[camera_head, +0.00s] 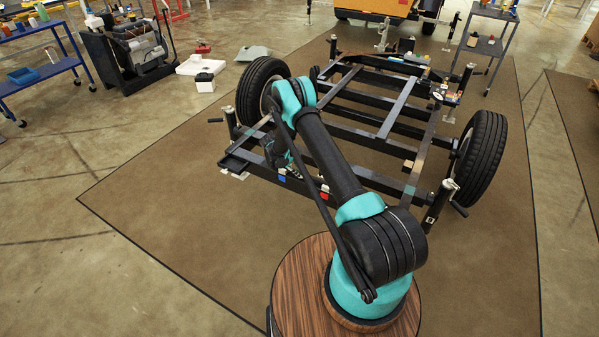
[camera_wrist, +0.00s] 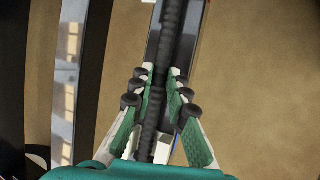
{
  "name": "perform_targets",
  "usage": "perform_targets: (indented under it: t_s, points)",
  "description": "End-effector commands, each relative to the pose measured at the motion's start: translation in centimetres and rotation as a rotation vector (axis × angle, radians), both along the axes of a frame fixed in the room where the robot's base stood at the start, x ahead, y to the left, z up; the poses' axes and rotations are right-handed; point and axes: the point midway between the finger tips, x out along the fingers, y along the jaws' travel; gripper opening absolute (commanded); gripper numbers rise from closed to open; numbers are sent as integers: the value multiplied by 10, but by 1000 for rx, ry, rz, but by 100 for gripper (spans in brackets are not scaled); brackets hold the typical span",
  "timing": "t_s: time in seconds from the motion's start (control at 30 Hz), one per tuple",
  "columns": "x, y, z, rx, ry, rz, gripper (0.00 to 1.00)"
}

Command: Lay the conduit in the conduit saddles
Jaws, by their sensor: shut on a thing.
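The conduit (camera_wrist: 153,108) is a black ribbed tube running lengthwise through the wrist view. My gripper (camera_wrist: 160,75) is shut on it, with green-lined fingers on either side. The conduit lies in line over a dark frame rail (camera_wrist: 188,45); I cannot tell whether it touches the rail. A white piece (camera_wrist: 164,148) shows beside the conduit near my palm; I cannot tell whether it is a saddle. In the head view my arm reaches over the trailer frame's front left corner and largely hides my gripper. The saddles cannot be made out clearly there.
The black trailer frame (camera_head: 362,132) stands on a brown mat, with a left tyre (camera_head: 258,88) and right tyre (camera_head: 481,155). Jack posts stand at its corners. A blue cart (camera_head: 45,70) and a black machine (camera_head: 128,55) stand at left. The mat at front left is clear.

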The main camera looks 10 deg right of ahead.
Motion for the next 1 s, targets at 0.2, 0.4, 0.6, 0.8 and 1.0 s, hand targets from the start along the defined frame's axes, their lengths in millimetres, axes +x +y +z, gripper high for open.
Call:
perform_targets:
  t_s: [0.2,0.4,0.6,0.8,1.0]
  points:
    - [0,0,-1,0,0,0,0]
    - [0,0,-1,0,0,0,25]
    - [0,0,-1,0,0,0,40]
    - [0,0,-1,0,0,0,40]
    - [-1,9,13,0,-1,2,40]
